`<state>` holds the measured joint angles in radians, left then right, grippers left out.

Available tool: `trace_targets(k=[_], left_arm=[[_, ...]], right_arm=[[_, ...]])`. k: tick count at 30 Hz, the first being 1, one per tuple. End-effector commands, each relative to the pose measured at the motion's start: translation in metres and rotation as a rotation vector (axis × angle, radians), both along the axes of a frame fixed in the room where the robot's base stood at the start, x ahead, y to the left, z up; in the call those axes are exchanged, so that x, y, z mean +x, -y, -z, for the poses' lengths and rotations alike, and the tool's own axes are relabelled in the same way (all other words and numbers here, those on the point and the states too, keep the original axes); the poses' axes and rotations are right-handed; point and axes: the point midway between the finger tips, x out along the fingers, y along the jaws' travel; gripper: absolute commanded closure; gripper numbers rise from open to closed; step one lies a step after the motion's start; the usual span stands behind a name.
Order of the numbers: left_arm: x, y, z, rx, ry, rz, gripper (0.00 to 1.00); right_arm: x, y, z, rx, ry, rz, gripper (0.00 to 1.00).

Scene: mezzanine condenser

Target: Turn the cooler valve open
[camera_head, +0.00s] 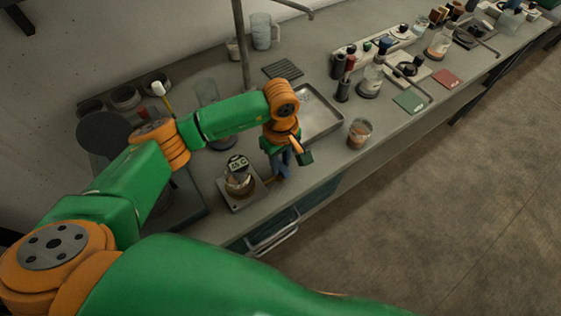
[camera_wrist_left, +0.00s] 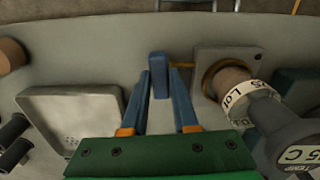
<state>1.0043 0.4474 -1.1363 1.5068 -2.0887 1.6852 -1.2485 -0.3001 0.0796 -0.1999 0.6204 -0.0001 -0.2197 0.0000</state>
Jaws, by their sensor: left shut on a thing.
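My left gripper (camera_head: 282,172) reaches down over the bench, just right of a flask on a square plate. In the left wrist view its two blue fingers (camera_wrist_left: 161,78) are shut on a small upright blue handle (camera_wrist_left: 160,66), which appears to be the cooler valve. How far the valve is turned I cannot tell. In the head view the gripper and arm hide the handle. My right gripper is not in view.
A flask (camera_head: 238,183) with a temperature readout (camera_head: 238,162) stands close left of the gripper. A metal tray (camera_head: 325,127) lies behind it and a beaker (camera_head: 360,132) to its right. Glassware and holders fill the bench further right. The floor (camera_head: 460,220) in front is clear.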

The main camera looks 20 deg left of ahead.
Motion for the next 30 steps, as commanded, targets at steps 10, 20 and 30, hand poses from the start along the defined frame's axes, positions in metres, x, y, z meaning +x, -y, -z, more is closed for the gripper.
trace_targets(k=[10, 20, 30], left_arm=[[0.001, 0.0, 0.004, -0.001, 0.003, -0.274, 1.0], [0.001, 0.0, 0.004, 0.0, 0.003, -0.587, 1.0], [0.001, 0.0, 0.003, 0.0, 0.004, -0.884, 1.0]], right_arm=[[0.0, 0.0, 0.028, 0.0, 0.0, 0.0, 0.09], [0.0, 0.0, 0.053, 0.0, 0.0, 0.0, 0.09], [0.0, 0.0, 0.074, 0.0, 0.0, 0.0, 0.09]])
